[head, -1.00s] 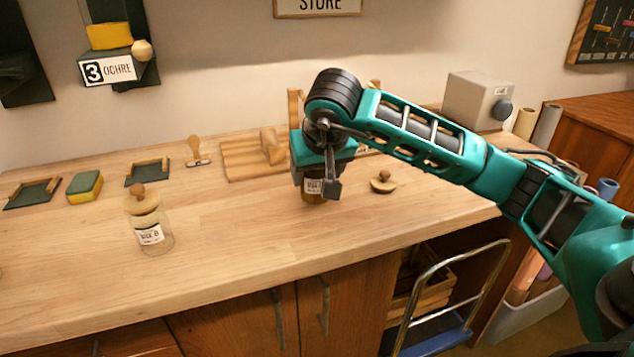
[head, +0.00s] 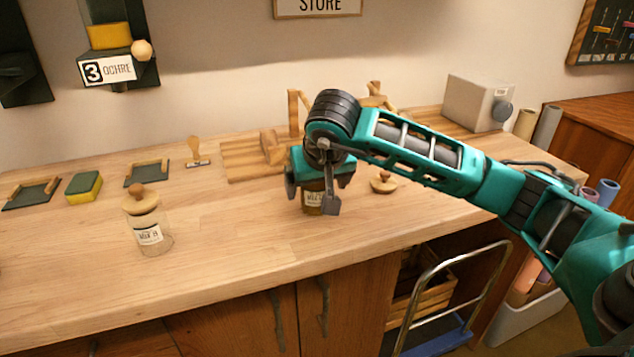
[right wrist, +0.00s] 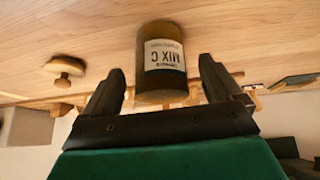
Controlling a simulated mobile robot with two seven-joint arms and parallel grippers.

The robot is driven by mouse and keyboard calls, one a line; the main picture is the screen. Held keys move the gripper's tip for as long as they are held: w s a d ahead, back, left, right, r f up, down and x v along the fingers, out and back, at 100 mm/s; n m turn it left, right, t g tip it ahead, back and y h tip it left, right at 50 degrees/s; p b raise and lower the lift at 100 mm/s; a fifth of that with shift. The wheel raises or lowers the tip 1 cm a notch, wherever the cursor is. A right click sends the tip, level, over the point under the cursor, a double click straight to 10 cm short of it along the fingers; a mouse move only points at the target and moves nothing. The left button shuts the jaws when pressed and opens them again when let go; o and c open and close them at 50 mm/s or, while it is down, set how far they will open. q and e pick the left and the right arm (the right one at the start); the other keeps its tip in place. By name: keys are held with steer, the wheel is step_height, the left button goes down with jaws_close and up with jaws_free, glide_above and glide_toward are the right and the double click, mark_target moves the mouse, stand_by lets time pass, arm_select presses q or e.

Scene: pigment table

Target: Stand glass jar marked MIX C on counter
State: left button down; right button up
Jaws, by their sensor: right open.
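The glass jar marked MIX C (head: 313,197) holds a brown-amber filling and stands upright on the wooden counter (head: 240,225), as far as the head view shows. Its white label also shows, upside down, in the right wrist view (right wrist: 162,72). My right gripper (head: 311,204) is open around the jar from above. In the right wrist view its fingers (right wrist: 161,66) stand on both sides of the jar with gaps between. The gripper hides the jar's top in the head view. My left gripper is not in view.
A round wooden lid (head: 383,183) lies right of the jar. A lidded glass jar (head: 148,226) stands at the left front. The front middle of the counter is clear.

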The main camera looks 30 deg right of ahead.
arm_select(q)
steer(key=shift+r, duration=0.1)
arm_select(e)
steer(key=shift+r, duration=0.1)
steer(key=shift+s+r, duration=0.1)
steer(key=shift+r, duration=0.2)
arm_select(q)
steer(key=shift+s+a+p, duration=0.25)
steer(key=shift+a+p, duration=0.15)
steer(key=shift+p, duration=0.35)
arm_select(e)
steer(key=v, duration=1.1)
steer(key=shift+s+r, duration=0.2)
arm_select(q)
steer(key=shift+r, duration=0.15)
arm_select(e)
steer(key=shift+a+f, duration=0.1)
steer(key=shift+a, duration=0.05)
